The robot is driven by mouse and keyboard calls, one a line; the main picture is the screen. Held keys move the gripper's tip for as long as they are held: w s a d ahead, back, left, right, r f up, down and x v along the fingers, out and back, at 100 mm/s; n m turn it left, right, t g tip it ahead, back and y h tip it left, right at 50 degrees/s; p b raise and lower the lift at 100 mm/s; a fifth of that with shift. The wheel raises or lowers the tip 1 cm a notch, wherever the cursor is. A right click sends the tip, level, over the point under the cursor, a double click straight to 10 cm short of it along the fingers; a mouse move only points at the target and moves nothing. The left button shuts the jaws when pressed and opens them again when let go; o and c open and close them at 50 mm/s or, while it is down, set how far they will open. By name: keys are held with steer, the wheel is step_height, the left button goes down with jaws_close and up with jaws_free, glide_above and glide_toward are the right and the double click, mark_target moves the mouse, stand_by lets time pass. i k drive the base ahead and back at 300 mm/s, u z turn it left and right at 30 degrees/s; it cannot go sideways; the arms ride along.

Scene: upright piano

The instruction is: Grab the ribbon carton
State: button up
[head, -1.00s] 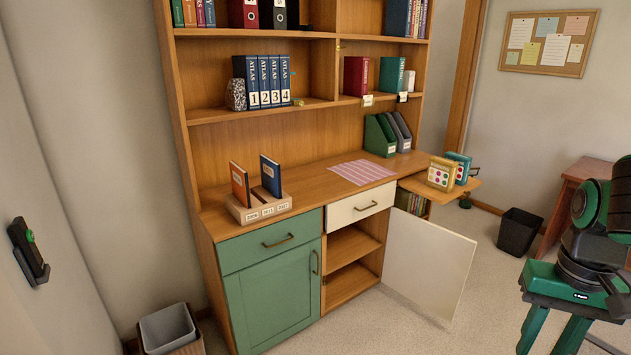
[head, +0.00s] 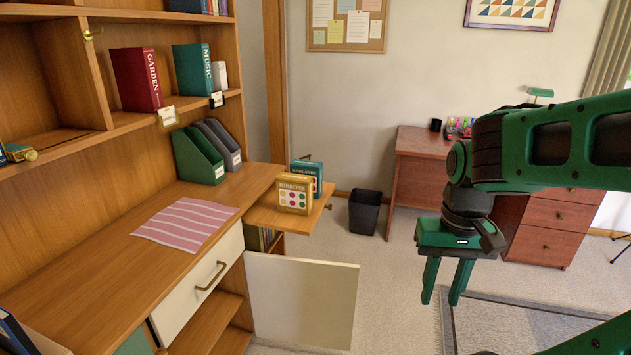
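Two cartons stand upright on a small pull-out shelf (head: 262,217) at the right end of the wooden desk unit. The front one is a yellow carton (head: 294,204) with coloured dots on a pale panel. Behind it, partly hidden, is a teal carton (head: 317,169), also with dots. My gripper (head: 440,298) hangs fingers down over the floor, to the right of the shelf and apart from both cartons. Its two fingers are spread, with nothing between them.
A cream cabinet door (head: 303,300) stands open below the shelf. A black bin (head: 364,211) stands on the floor beyond. Green and grey file holders (head: 200,155) and a striped pink mat (head: 185,220) are on the desk top. A red-brown desk (head: 412,170) stands behind.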

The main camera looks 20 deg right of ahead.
mark_target(294, 191)
steer(key=z, duration=0.35)
steer(key=i, duration=1.05)
steer(key=z, duration=0.35)
